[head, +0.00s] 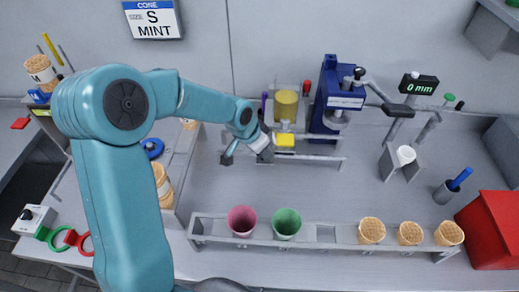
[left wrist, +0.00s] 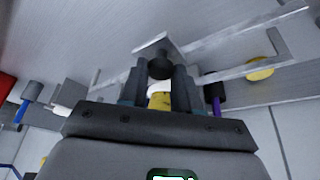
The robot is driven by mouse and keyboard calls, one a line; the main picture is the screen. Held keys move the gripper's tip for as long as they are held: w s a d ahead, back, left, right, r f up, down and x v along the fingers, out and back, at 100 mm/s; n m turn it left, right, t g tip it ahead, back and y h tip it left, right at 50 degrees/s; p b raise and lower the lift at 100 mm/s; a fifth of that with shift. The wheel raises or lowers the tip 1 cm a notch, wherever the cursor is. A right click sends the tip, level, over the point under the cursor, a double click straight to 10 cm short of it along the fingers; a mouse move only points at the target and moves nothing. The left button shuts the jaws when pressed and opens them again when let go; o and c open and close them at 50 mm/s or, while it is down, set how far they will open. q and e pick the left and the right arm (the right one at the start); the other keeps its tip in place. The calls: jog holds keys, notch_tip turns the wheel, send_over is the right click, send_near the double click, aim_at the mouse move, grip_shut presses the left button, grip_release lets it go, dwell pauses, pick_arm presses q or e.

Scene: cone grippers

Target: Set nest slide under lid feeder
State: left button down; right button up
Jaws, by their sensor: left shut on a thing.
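My left gripper (head: 264,148) is at the left end of the metal rails (head: 315,158), beside the lid feeder. In the left wrist view its two dark fingers (left wrist: 160,85) are shut on a black round knob (left wrist: 161,67) fixed to a grey metal plate (left wrist: 158,45), which looks like the nest slide. In the head view my gripper hides the knob. The lid feeder (head: 286,104) is a clear yellowish cylinder, with a yellow block (head: 285,140) below it. I cannot tell how the slide lines up with the feeder. My right gripper is not in view.
A blue press (head: 328,100) stands right of the feeder. A front rack (head: 326,233) holds a pink cup (head: 242,220), a green cup (head: 286,223) and three waffle cups (head: 410,233). A display (head: 420,85) reads 0 mm. The bench between rails and rack is clear.

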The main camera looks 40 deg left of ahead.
pick_arm(q)
jog(key=shift+d, duration=0.25)
jog(key=shift+a, duration=0.15)
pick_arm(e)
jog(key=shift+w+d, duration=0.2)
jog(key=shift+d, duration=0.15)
pick_arm(q)
jog(key=c, duration=0.8)
grip_release()
jog(key=shift+s+a+r, duration=0.1)
jog(key=shift+r, duration=0.15)
jog(key=p+v, duration=0.6)
jog(key=v, duration=1)
jog(key=shift+s+p, duration=0.2)
jog(key=shift+p, duration=0.1)
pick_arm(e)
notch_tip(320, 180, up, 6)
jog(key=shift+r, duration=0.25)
